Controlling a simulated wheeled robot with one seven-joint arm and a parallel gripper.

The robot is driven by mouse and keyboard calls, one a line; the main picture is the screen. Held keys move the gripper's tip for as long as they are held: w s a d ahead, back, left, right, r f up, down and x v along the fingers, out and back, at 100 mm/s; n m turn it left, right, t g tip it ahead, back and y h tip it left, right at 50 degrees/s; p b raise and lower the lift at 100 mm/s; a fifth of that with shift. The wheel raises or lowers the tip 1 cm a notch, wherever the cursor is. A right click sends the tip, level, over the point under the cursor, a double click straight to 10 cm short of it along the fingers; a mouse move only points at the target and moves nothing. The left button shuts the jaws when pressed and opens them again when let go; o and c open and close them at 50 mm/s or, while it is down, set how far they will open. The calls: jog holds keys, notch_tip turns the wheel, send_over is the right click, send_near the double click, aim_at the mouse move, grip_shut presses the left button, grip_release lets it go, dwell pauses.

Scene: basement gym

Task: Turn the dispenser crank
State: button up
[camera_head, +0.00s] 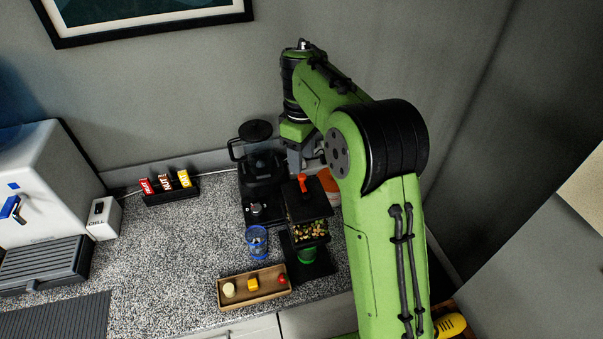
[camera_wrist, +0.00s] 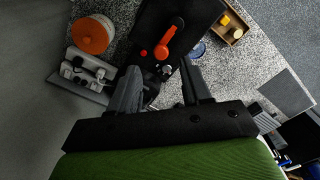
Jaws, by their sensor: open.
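The dispenser (camera_head: 306,205) is a black unit with a clear section of mixed nuts or candies, standing on the speckled counter. Its red-orange crank (camera_head: 303,183) sits on top; it also shows in the wrist view (camera_wrist: 169,40), beyond my fingertips and angled up to the right. A green cup (camera_head: 306,256) stands under the dispenser. My gripper (camera_wrist: 160,75) is open and empty, with its two dark fingers apart. It is near the top of the dispenser, close to the crank but not around it. In the head view my arm partly hides the gripper.
A black blender (camera_head: 259,160) stands left of the dispenser. A blue glass (camera_head: 257,242) and a wooden tray (camera_head: 267,296) with small items stand in front. An orange-lidded container (camera_wrist: 92,35) and a power strip (camera_wrist: 90,72) lie close by.

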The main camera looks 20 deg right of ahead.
aim_at(302, 176)
jog(key=f, duration=0.4)
jog(key=shift+s+f, duration=0.2)
jog(key=shift+w+f, duration=0.1)
jog(key=shift+f, duration=0.15)
jog(key=shift+c, duration=0.5)
jog(key=shift+r, duration=0.1)
grip_shut()
